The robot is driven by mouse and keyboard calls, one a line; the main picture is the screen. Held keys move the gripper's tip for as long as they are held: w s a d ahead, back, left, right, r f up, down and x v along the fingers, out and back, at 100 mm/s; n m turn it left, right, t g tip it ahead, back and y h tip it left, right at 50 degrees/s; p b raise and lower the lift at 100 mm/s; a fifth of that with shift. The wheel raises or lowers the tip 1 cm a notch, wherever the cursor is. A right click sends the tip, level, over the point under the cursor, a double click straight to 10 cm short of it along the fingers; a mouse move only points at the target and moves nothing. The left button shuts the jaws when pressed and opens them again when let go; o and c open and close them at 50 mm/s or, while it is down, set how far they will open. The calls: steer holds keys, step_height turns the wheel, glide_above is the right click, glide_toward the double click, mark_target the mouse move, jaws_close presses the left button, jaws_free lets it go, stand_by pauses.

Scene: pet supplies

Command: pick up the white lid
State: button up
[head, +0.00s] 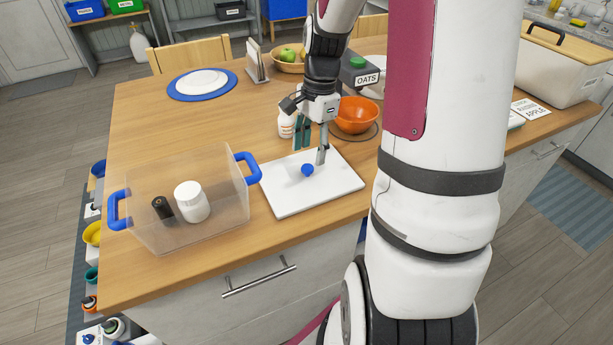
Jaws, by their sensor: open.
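The white lid (331,186) is a flat rectangular slab with a round blue knob (307,170) near its middle. It lies flat on the wooden table, just right of a clear bin (150,215) with blue handles. My gripper (310,155) is open and points down over the lid, with its fingers apart near the knob. The knob shows in front of and below the fingertips. I cannot tell whether the fingers touch it or the lid.
The bin is uncovered and holds a white jar (192,202) and a black cylinder (162,208). A white bottle (286,126) stands behind the lid, near my gripper. An orange bowl (359,112) is behind right. The table left of the bottle is clear.

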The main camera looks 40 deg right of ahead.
mark_target(308, 167)
steer(key=shift+a+f, duration=0.25)
steer(key=shift+f, duration=1.1)
steer(key=shift+a+f, duration=0.25)
steer(key=shift+f, duration=1.05)
steer(key=shift+c, duration=0.5)
jaws_close()
